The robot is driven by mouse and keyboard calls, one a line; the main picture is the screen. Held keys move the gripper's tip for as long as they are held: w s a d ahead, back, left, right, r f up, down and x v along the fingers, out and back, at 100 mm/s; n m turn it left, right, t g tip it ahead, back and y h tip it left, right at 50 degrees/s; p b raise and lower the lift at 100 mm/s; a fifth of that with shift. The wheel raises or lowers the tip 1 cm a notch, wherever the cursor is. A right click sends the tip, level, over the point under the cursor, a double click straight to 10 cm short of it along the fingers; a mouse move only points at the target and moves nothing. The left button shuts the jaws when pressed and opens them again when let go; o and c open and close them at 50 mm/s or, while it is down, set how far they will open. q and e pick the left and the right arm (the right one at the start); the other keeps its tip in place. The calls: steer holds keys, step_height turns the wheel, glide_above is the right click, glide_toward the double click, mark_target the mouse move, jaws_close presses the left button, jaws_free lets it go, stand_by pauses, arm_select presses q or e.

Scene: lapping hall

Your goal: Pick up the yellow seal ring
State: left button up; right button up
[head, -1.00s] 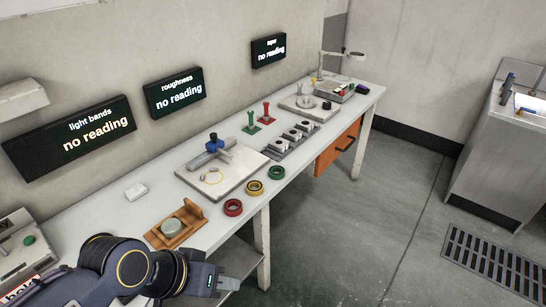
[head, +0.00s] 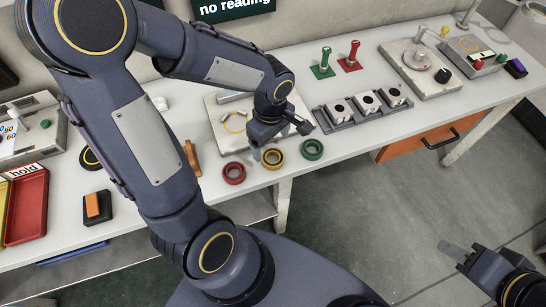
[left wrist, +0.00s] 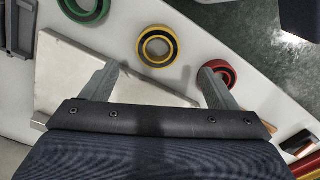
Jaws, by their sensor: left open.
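The yellow seal ring (head: 272,166) lies flat on the white bench between the red ring (head: 233,182) and the green ring (head: 312,158). My left gripper (head: 280,142) is open and empty above the bench, just behind the yellow ring. In the left wrist view the yellow ring (left wrist: 157,63) lies ahead of the gap between my open fingertips (left wrist: 158,78). The red ring (left wrist: 225,67) is partly behind one finger there, and the green ring (left wrist: 85,16) is off to the left. My right gripper (head: 458,251) is away from the bench over the floor; its jaw gap is unclear.
A pale plate (head: 214,112) stands behind the rings, partly under my left arm. A grey block rack (head: 333,122) and green and red handled gauges (head: 323,70) stand to its right. A red tray (head: 26,208) is at the left. The bench front edge runs close to the rings.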

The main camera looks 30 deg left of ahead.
mark_target(273, 160)
arm_select(q)
step_height(273, 160, down, 6)
steer(key=shift+w+d+f, duration=0.1)
steer(key=shift+w+f, duration=0.05)
steer(key=shift+f, duration=0.05)
steer(key=c, duration=1.1)
steer(key=shift+r, duration=0.15)
